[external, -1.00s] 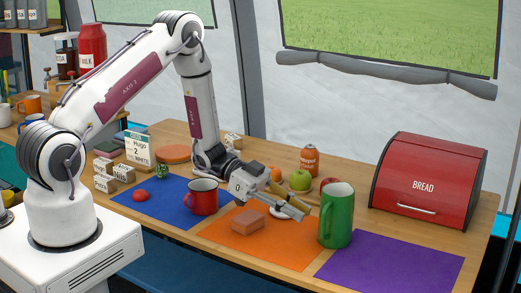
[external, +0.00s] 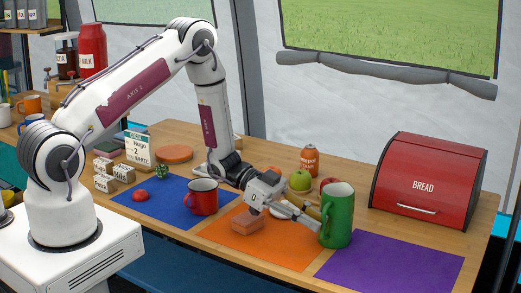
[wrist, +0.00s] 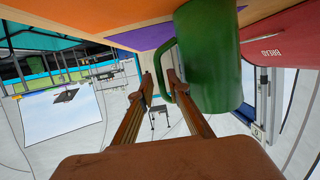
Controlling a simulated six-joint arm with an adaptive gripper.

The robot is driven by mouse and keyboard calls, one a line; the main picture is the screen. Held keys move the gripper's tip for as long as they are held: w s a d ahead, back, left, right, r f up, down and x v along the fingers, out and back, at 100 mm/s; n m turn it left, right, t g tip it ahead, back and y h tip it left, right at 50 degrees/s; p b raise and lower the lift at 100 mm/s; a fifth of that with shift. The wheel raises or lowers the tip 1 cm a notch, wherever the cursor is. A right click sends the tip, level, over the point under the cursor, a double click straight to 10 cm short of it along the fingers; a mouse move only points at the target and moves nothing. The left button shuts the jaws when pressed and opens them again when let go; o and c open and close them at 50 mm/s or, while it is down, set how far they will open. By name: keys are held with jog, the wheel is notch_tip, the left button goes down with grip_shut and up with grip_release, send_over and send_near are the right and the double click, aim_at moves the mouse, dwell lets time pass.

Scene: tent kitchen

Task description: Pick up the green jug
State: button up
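The green jug (external: 338,215) stands upright at the right edge of the orange mat in the external view. In the wrist view the jug (wrist: 214,60) fills the upper right, with its handle (wrist: 160,62) toward the fingers. My gripper (external: 316,219) reaches the jug's left side, low and nearly level. In the wrist view my gripper (wrist: 160,76) is open, its two fingertips apart with the handle between or just beyond them. I cannot tell whether either finger touches the jug.
A red bread bin (external: 428,182) stands behind right. A green apple (external: 299,180) and an orange bottle (external: 310,159) stand behind. The purple mat (external: 392,263) is clear.

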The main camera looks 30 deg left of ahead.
jog(key=shift+x, duration=1.45)
grip_shut()
